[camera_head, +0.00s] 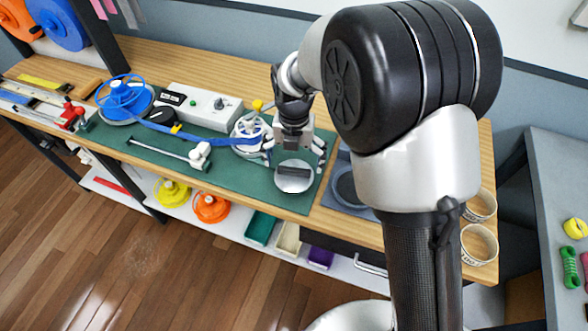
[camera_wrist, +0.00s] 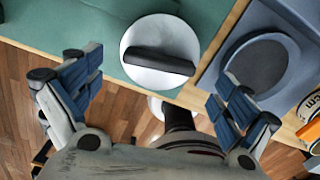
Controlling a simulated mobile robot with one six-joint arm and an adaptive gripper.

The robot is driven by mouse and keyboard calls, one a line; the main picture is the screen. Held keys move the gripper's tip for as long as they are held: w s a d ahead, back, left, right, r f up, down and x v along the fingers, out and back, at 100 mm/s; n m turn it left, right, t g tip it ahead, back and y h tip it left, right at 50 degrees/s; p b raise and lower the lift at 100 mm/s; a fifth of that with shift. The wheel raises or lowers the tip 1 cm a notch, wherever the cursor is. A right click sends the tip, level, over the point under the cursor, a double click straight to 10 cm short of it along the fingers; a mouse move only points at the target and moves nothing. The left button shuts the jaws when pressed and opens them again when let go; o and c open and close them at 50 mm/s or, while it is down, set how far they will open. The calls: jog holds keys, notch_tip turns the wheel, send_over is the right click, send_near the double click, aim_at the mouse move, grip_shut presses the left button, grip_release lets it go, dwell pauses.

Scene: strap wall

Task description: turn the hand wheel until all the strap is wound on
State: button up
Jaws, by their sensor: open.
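A white spoked reel (camera_head: 248,143) stands on the green mat, and a small yellow knob (camera_head: 257,105) shows above it; I take this as the hand wheel, though my arm partly covers it. A blue strap (camera_head: 180,132) runs from the blue spool (camera_head: 124,97) at left past a yellow clip to the white reel. My gripper (camera_head: 297,157) is open, pointing down just right of the reel. In the wrist view my gripper (camera_wrist: 155,75) has its blue-padded fingers spread wide with nothing between them. A white disc with a dark bar (camera_wrist: 160,65) lies beyond the fingertips.
The green mat (camera_head: 105,137) also carries a grey control box (camera_head: 200,104) and a rod with a white clamp (camera_head: 200,155). A grey-blue tray (camera_head: 335,202) with a round dark recess lies right of the disc. Roll-like rings (camera_head: 479,244) sit at the bench's right end.

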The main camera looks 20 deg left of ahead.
aim_at(294, 169)
jog(key=shift+f+b, duration=0.35)
jog(key=shift+f, duration=1.25)
jog(key=c, duration=1)
jog(key=shift+c, duration=0.2)
jog(key=shift+m, duration=0.4)
